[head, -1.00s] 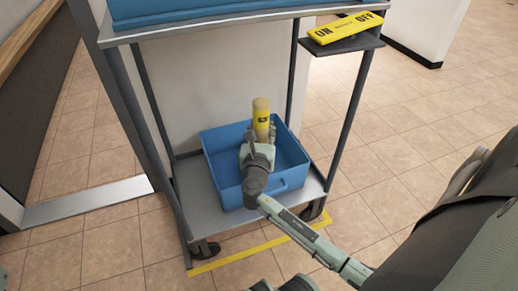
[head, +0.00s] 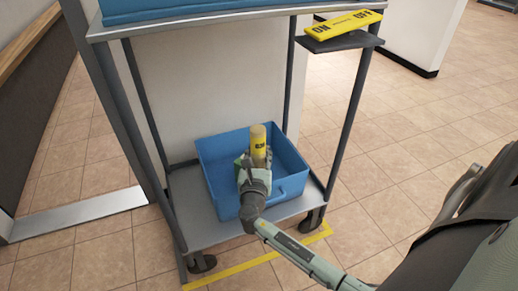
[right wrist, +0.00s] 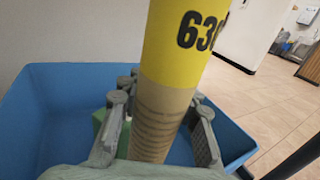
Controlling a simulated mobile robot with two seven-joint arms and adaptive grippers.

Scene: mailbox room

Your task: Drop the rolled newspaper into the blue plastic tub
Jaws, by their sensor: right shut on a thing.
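The rolled newspaper (head: 258,142) is a tan roll with a yellow band bearing dark numbers. It stands roughly upright within the outline of the blue plastic tub (head: 288,192). My right gripper (head: 256,165) is shut around its lower part. In the right wrist view the roll (right wrist: 185,45) rises between the two fingers of the gripper (right wrist: 160,118), with the blue tub (right wrist: 45,100) around and below. The roll's lower end is hidden, so I cannot tell whether it touches the tub's floor. My left gripper is out of view.
The tub sits on the lower shelf (head: 205,232) of a grey wheeled cart. Posts flank it, and an upper shelf (head: 200,27) holds a blue bin (head: 180,8). A yellow ON/OFF sign (head: 347,22) is on a side ledge. A green patch (right wrist: 103,122) shows behind one finger. Open tiled floor lies right.

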